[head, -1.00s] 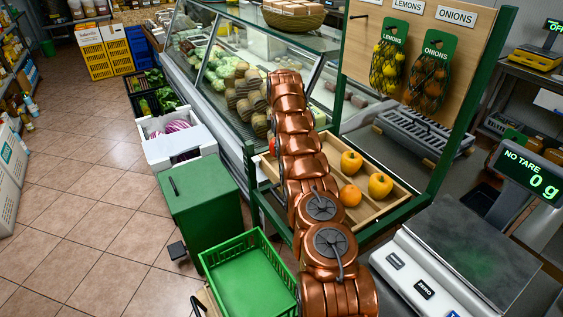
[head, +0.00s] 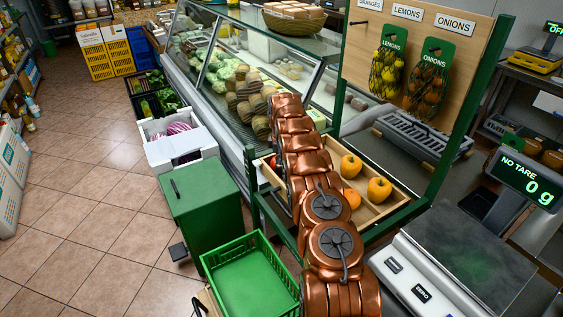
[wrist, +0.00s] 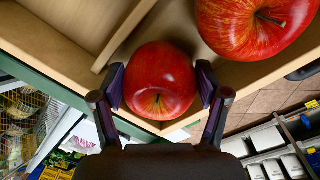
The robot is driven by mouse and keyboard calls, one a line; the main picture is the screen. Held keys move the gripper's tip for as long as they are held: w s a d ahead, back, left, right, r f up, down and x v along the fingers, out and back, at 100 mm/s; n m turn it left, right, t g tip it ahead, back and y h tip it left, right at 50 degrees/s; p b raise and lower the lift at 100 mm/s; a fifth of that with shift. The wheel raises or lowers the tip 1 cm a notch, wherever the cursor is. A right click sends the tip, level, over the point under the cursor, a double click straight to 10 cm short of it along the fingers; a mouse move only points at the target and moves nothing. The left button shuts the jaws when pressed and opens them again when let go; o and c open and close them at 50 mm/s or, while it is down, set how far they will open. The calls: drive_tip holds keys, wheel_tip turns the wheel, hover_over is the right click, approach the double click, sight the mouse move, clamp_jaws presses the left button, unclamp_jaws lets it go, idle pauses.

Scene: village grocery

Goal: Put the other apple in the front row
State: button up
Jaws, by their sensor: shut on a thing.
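My gripper (wrist: 159,92) is shut on a red apple (wrist: 160,75), one finger on each side of it. The held apple is at a corner of the wooden tray (wrist: 45,40), beside a thin divider (wrist: 125,35). I cannot tell whether it touches the tray floor. A second red apple (wrist: 252,22) is at the upper right of the wrist view, apart from the gripper. In the head view my arm hides the gripper, and a bit of red shows at the left end of the tray (head: 398,206).
Two yellow peppers (head: 379,189) and an orange fruit (head: 352,198) lie right of my arm. A net-bag board (head: 425,60) stands behind. A scale (head: 465,255) is at right, an empty green crate (head: 250,275) in front and a green box (head: 205,205) at left.

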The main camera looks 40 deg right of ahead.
drive_tip(key=shift+f, duration=0.15)
drive_tip(key=o, duration=1.3)
wheel_tip(320, 180, up, 8)
drive_tip(key=b, duration=0.3)
drive_tip(key=shift+f, duration=0.15)
drive_tip(key=shift+s+a+r+p, duration=0.1)
drive_tip(key=shift+r+p, duration=0.65)
drive_tip(key=shift+r, duration=0.45)
drive_tip(key=shift+s+a+r+p, duration=0.1)
drive_tip(key=shift+r+p, duration=0.6)
drive_tip(key=shift+r, duration=0.45)
